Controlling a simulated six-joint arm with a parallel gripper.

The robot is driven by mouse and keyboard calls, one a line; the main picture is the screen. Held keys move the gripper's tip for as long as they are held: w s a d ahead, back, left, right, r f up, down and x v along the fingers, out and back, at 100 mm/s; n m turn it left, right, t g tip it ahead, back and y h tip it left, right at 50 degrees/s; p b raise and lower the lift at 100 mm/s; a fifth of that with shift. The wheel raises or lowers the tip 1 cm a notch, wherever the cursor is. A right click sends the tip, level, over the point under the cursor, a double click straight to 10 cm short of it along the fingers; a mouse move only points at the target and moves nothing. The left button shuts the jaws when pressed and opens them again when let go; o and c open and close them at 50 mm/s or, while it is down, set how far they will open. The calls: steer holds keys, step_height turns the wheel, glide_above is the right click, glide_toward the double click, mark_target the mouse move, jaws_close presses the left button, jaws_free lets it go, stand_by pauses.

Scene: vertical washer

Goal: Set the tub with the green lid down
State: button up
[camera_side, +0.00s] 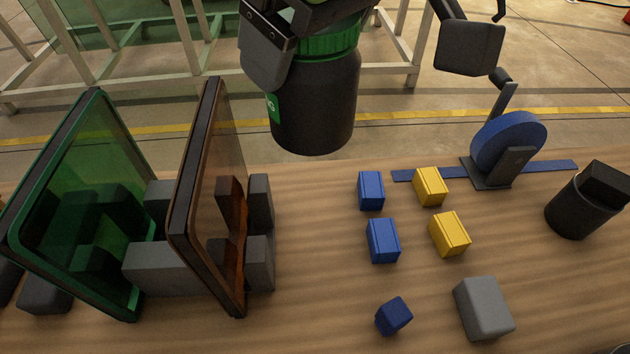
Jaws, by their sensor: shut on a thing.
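The tub (318,105) is black with a green ribbed lid (330,40) and a green label on its left side. It hangs upright at the top centre, and its base looks clear of the wooden table. My gripper (318,28) is shut on the tub near its lid. One dark finger shows at the left of the lid; the other is mostly hidden behind the tub or cut off by the top edge.
A green panel (85,200) and an amber panel (215,190) stand at left with grey blocks. Blue blocks (382,240), yellow blocks (450,233) and a grey block (483,308) lie centre right. Bare table (315,270) lies between.

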step_height(320, 180, down, 20)
steer(key=shift+w+d+f, duration=0.1)
steer(key=shift+f, duration=0.05)
stand_by(0.5)
steer(key=shift+f, duration=0.15)
steer(key=o, duration=0.9)
steer(key=v, duration=1.2)
